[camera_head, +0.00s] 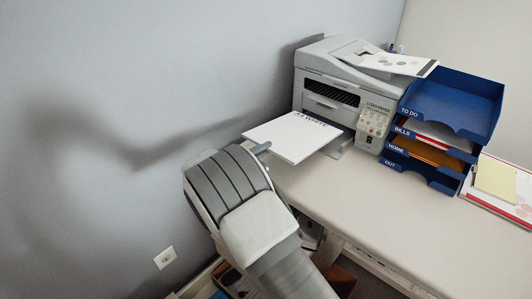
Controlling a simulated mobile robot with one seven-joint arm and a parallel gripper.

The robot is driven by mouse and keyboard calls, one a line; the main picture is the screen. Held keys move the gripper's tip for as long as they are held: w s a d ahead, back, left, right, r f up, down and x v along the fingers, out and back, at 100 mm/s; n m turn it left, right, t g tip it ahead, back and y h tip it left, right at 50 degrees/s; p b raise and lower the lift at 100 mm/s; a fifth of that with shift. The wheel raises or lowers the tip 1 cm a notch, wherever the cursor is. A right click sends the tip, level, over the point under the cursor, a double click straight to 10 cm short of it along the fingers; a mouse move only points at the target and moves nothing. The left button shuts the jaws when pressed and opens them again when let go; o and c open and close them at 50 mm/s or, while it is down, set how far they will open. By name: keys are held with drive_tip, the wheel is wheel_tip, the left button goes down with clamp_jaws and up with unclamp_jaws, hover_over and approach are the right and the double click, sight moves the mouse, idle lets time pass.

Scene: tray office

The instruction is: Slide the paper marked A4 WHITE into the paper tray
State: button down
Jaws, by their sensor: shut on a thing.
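A white stack of paper (292,138) marked A4 WHITE is held flat in front of the grey printer (318,72). Its far edge is at the printer's front opening, above the printer's extended tray (341,144). I cannot tell how far in it reaches. My gripper (262,148) is at the paper's near left edge and is shut on it. The fingers are mostly hidden behind my arm and the paper. A LOAD PAPER message shows on the printer's right front, above its buttons.
A blue letter-tray stack (452,100) labelled TO DO, BILLS, HOME and OUT stands right of the printer. A clipboard with a yellow note (496,179) lies at the far right. The desk's front (345,195) is clear. The wall is close on the left.

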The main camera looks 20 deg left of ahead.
drive_tip(key=shift+w+d+f+b, duration=0.1)
drive_tip(key=shift+w+f+b, duration=0.2)
drive_tip(key=shift+f+b, duration=0.75)
drive_tip(key=shift+w+d+f+b, duration=0.15)
drive_tip(key=shift+w+f+b, duration=0.2)
drive_tip(key=shift+f+b, duration=0.65)
drive_tip(key=shift+w+d+f+b, duration=0.1)
drive_tip(key=shift+w+f+b, duration=0.2)
drive_tip(key=shift+f+b, duration=0.75)
drive_tip(key=w, duration=0.2)
drive_tip(key=w+d+r+p, duration=0.1)
drive_tip(key=shift+w+d, duration=0.1)
drive_tip(key=shift+w, duration=0.05)
drive_tip(key=shift+r+x, duration=0.15)
drive_tip(key=shift+x, duration=2.2)
drive_tip(key=shift+r+x, duration=0.15)
drive_tip(key=shift+x, duration=2.2)
drive_tip(key=c, duration=0.8)
unclamp_jaws()
drive_tip(key=shift+c, duration=0.2)
drive_tip(key=shift+f, duration=0.15)
drive_tip(key=shift+p, duration=0.3)
